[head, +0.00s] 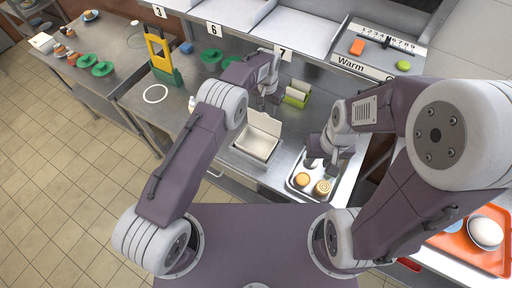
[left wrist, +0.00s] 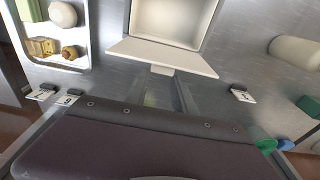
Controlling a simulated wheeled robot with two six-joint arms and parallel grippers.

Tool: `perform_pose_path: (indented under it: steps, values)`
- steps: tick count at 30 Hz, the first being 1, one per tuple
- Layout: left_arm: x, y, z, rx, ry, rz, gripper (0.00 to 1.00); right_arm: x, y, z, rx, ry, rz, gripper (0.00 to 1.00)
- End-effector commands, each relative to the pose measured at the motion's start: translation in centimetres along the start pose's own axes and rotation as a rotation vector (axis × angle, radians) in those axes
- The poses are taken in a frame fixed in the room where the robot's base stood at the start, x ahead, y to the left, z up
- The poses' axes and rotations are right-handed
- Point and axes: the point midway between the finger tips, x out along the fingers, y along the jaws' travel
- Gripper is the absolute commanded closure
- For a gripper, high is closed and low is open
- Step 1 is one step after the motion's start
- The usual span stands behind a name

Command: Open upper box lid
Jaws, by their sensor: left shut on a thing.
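A cream box (head: 251,147) stands on the steel counter, with its lid (head: 264,123) raised at the back edge and its inside showing. In the left wrist view the box (left wrist: 172,20) is at the top, with the lid (left wrist: 162,57) and a small tab at the lid's edge. My left gripper (head: 266,98) is behind the raised lid, shut on the lid near that tab; its fingertips are partly hidden in the head view. My right gripper (head: 329,168) is above a tray of buns; its finger gap is unclear.
The metal tray (head: 293,186) with several buns is right of the box. A green holder (head: 297,94) with pale items stands behind. A yellow-and-green stand (head: 162,54) and white ring (head: 155,94) are at left. Counter left of the box is clear.

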Motion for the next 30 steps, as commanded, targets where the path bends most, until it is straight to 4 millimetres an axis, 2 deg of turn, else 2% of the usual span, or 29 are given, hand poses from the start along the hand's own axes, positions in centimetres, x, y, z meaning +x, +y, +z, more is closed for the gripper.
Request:
perform_pose_path:
  steps: [14,22,24,30]
  values:
    - [0.3,0.0,-1.4,0.000,0.004,0.000,0.75,0.7,0.0,0.1,0.000,0.000,0.000,0.64]
    - [0.2,0.0,-1.5,0.000,0.002,0.000,0.76,0.7,0.0,0.1,0.000,0.000,0.000,0.64]
    - [0.2,0.0,-1.5,0.000,0.002,0.000,0.53,0.7,0.0,0.1,0.000,0.000,0.000,0.64]
    - [0.2,0.0,-1.5,0.000,0.001,0.000,0.51,0.7,0.0,0.1,0.000,0.000,0.000,0.64]
